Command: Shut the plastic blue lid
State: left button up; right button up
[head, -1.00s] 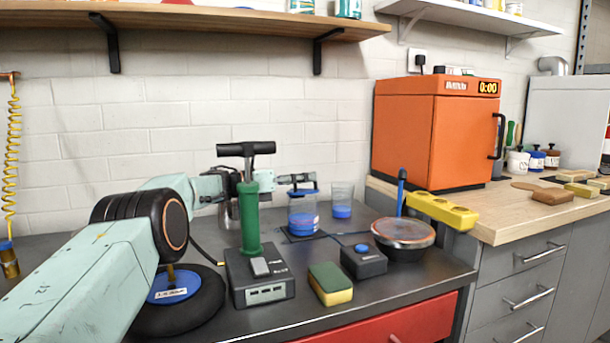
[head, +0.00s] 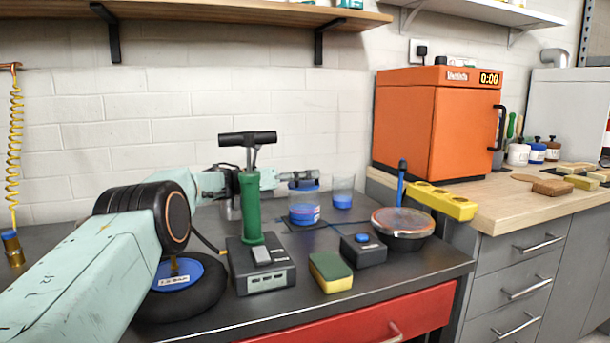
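A clear jar (head: 304,212) with blue contents stands on the dark bench, behind and right of the green pump. The blue lid (head: 303,186) shows as a thin band at the jar's top; whether it is fully seated I cannot tell. My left arm reaches in from the left and passes behind the pump. My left gripper (head: 300,177) is right above the lid, at or very close to it. It is small and dark here, so its finger opening and any contact are unclear. My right gripper is out of view.
The green hand pump (head: 250,205) stands upright in front of my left forearm. A clear beaker (head: 343,191) stands just right of the jar. A blue-button box (head: 363,249), a sponge (head: 330,272) and a lidded bowl (head: 403,229) sit nearer the bench front.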

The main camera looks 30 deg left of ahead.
pick_arm(q)
jog(key=shift+o, duration=1.4)
jog(key=shift+w+d, duration=0.1)
jog(key=shift+d, duration=0.1)
jog(key=shift+a, duration=0.1)
jog(key=shift+r, duration=0.1)
jog(key=shift+a, duration=0.2)
jog(key=v, duration=1.1)
jog(key=shift+s+a, duration=0.2)
jog(key=shift+s, duration=0.2)
